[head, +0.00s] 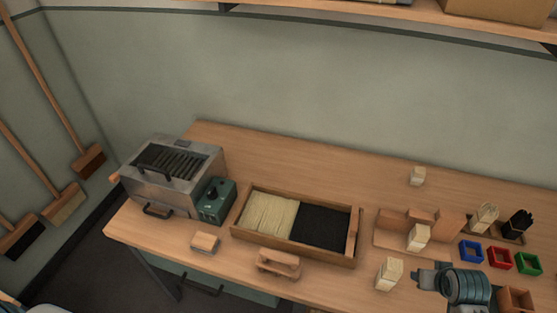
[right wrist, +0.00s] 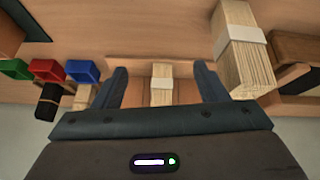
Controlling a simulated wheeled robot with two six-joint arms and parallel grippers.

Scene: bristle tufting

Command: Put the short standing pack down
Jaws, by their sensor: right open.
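I cannot tell for sure which one is the short pack. My right gripper (head: 431,279) is open and empty, just right of the front pack. In the right wrist view, the fixture pack (right wrist: 161,85) shows between the spread fingers, apart from them and beyond. The front pack (right wrist: 241,50) stands outside the fingers at the right. My left gripper is out of view.
Blue (head: 471,251), red (head: 499,257) and green (head: 527,264) bins sit at the right, near standing pale (head: 485,217) and black bundles (head: 519,222). A wooden tray (head: 238,220) of pale and black bristles lies mid-bench. A metal machine (head: 165,180) stands left. The back bench is mostly clear.

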